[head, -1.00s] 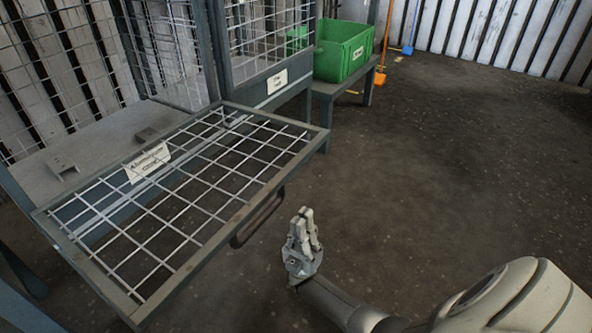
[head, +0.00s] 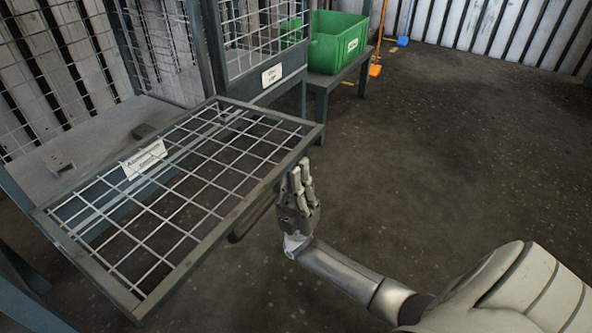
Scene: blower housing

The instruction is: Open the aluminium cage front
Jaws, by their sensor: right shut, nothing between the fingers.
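The aluminium cage front (head: 204,230) is a grey-framed wire mesh panel. It is folded down and out, lying roughly level in front of the cage, with a white label (head: 144,159) on it. Its dark handle (head: 246,226) on the outer edge is partly hidden by my right gripper. My right gripper (head: 300,172) is shut and empty, fingers pointing up, right beside the panel's outer edge; I cannot tell whether it touches. My left gripper is not in view.
The open cage's floor (head: 95,128) holds small grey brackets (head: 61,164). A neighbouring mesh cage with a label (head: 272,75) stands behind. A green crate (head: 335,50) sits on a low bench. Brooms (head: 376,70) lean farther back. The floor at right is clear.

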